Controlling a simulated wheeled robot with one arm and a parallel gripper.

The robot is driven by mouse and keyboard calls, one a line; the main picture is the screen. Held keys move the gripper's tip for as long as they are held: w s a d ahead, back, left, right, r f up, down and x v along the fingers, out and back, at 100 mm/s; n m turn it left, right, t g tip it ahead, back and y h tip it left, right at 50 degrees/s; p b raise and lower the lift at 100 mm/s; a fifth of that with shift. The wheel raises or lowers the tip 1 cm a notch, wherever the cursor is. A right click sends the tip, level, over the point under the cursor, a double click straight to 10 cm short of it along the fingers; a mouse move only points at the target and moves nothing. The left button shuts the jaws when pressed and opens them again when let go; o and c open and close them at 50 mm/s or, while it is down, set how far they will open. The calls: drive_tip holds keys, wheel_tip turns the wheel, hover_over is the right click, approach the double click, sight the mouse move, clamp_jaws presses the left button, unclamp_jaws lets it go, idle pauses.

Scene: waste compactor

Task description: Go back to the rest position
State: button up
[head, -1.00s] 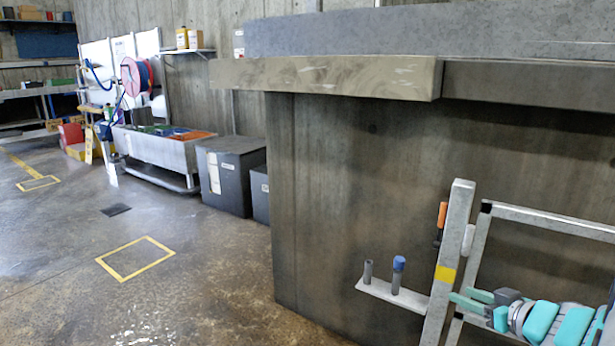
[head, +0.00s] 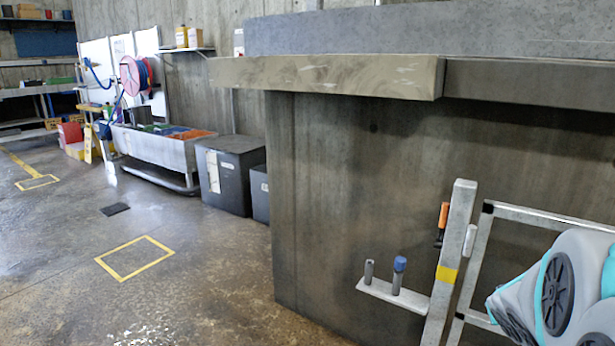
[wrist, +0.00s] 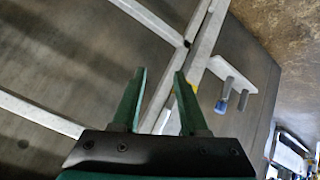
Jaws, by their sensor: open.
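My gripper (wrist: 158,100) shows in the wrist view with its two green fingers apart and nothing between them. Beyond the fingers are the grey metal rails of a frame (wrist: 206,50) and a dark concrete wall. In the head view the gripper itself is out of sight; only a grey and teal part of my arm shows at the lower right, in front of the metal frame (head: 452,250). The frame's small shelf (head: 385,295) carries a grey peg (head: 369,272) and a blue-topped peg (head: 398,275). An orange-handled tool (head: 442,217) hangs on the post.
A concrete block (head: 350,180) with a thick ledge (head: 330,75) stands close ahead. Grey bins (head: 228,175) and a metal trough (head: 160,155) line the wall at left. The floor at left is open, with a yellow square (head: 135,258) marked on it.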

drive_tip(key=s+a+f+g+y, duration=0.1)
drive_tip(key=s+a+f+g, duration=0.1)
drive_tip(key=s+a, duration=0.6)
drive_tip(key=s+a+f+g+y, duration=0.1)
drive_tip(key=s+a+g, duration=0.3)
drive_tip(key=s+a, duration=0.4)
drive_tip(key=s+a+f+n+g+y, duration=0.1)
drive_tip(key=s+a+f+g+y, duration=0.1)
drive_tip(key=s+a, duration=0.5)
drive_tip(key=s+g+y, duration=0.1)
drive_tip(key=s, duration=0.3)
drive_tip(key=shift+a+f+g, duration=0.3)
drive_tip(key=shift+a+g, duration=0.1)
drive_tip(key=shift+w, duration=0.1)
